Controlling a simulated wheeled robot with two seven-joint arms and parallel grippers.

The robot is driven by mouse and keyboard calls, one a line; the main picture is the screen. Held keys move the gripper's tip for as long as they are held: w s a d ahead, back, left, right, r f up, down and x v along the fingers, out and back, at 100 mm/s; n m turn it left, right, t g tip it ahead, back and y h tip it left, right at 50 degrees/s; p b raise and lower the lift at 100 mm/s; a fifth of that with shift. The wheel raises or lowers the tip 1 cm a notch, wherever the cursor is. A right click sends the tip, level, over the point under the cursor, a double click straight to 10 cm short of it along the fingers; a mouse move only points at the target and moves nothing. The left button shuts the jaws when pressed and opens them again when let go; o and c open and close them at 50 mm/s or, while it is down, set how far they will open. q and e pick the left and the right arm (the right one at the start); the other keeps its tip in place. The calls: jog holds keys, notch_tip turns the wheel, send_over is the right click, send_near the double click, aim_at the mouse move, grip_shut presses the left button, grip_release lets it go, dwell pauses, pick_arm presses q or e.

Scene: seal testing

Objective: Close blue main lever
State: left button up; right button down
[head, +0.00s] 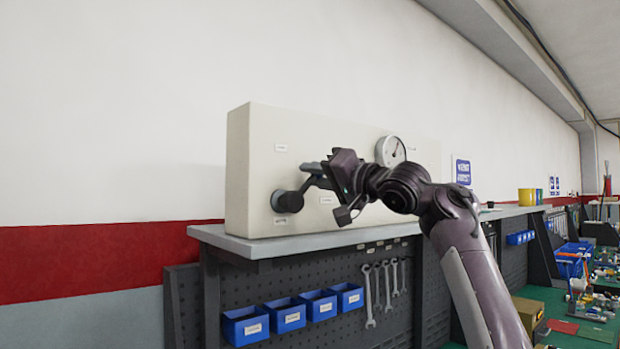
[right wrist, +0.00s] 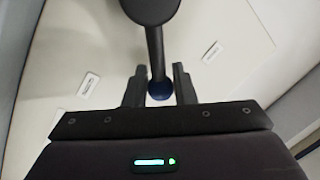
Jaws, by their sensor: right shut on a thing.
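The main lever (head: 311,182) is a dark handle on a round dark hub (head: 287,201) at the left of the beige panel. In the head view it points right and slightly up from the hub, and its tip is hidden by my gripper. In the right wrist view the lever arm (right wrist: 155,48) runs down from its round hub to a blue knob (right wrist: 160,90). My right gripper (head: 329,182) is at the lever's end, shut on it, with the blue knob between its fingers (right wrist: 159,86). My left gripper is not in view.
The beige panel (head: 250,150) stands on a grey workbench shelf (head: 265,246). A round gauge (head: 390,151) is on the panel behind my right arm. Blue bins (head: 285,315) and wrenches (head: 369,296) hang below on a pegboard. Small white labels (head: 281,147) mark the panel.

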jog(key=f+m+b, duration=0.1)
jog(key=f+m+t+b, duration=0.1)
jog(key=m, duration=0.1)
jog(key=w+d+f+m, duration=0.1)
jog(key=m, duration=0.1)
jog(key=shift+d+h+b, duration=0.1)
jog(key=shift+h+b, duration=0.3)
jog(key=shift+w+d+f+m+t+h+b, duration=0.15)
jog(key=shift+f+m+b, duration=0.25)
jog(key=shift+m, duration=0.45)
jog(key=shift+s+f+m+t+h+b, duration=0.1)
jog(key=shift+f+m+t+h+b, duration=0.3)
jog(key=shift+m, duration=0.5)
jog(key=shift+w+d+f+m+t+h+b, duration=0.1)
jog(key=shift+f+m+b, duration=0.2)
jog(key=shift+m+b, duration=0.4)
jog(key=shift+f+m, duration=0.1)
jog(key=shift+m, duration=0.25)
jog(key=c, duration=1.5)
grip_release()
jog(key=shift+c, duration=0.2)
jog(key=b+v, duration=0.4)
jog(key=v, duration=0.3)
jog(key=shift+s+d+b, duration=0.15)
jog(key=shift+s+b, duration=0.2)
jog(key=shift+f, duration=0.15)
